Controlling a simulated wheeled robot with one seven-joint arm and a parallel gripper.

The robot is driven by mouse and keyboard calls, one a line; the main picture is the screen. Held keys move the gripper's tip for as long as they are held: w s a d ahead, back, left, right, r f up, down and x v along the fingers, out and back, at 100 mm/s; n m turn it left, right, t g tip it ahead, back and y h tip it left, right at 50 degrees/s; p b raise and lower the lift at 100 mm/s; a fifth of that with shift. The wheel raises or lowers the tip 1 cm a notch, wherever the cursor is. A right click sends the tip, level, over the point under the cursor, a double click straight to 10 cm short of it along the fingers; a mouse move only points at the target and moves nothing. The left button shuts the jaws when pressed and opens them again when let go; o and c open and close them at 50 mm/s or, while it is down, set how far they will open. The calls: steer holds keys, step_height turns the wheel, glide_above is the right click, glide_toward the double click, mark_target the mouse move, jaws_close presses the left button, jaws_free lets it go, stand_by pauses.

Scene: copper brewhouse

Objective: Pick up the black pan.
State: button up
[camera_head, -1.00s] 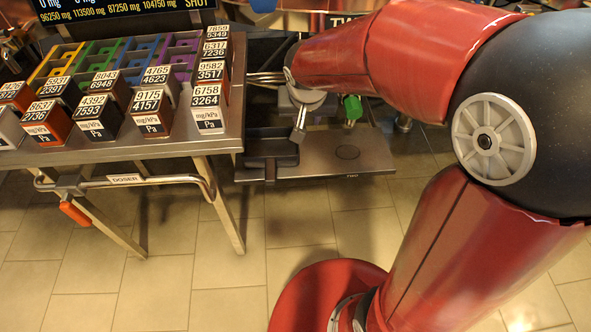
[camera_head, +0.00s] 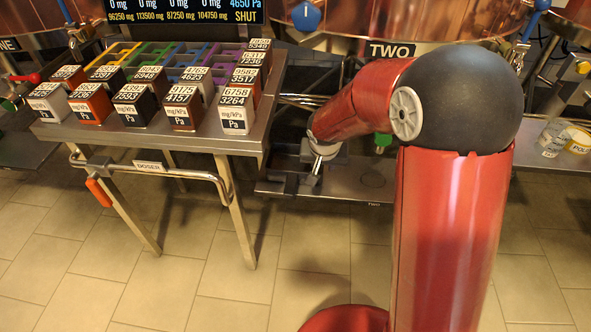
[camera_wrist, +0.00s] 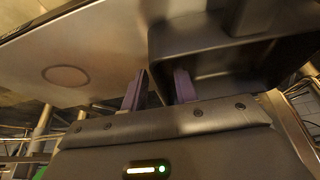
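The black pan (camera_head: 287,172) sits on the low metal shelf marked TWO, at the shelf's left end in the head view. In the wrist view the pan (camera_wrist: 225,72) is a dark, deep, square-cornered box at the upper right, partly cut off. My gripper (camera_wrist: 158,88) is open, with two purple fingers at the pan's near wall. The left finger shows outside that wall and the right finger against its dark inside. A gap shows between them; I cannot tell whether either touches. In the head view my gripper is small and partly hidden by my wrist.
A metal table (camera_head: 205,140) with labelled blocks (camera_head: 132,103) and coloured racks stands to the left. The shelf (camera_head: 350,187) is bare right of the pan. Copper vessels (camera_head: 395,20) stand behind. The tiled floor in front is clear.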

jaws_close()
steer(key=shift+r, duration=0.15)
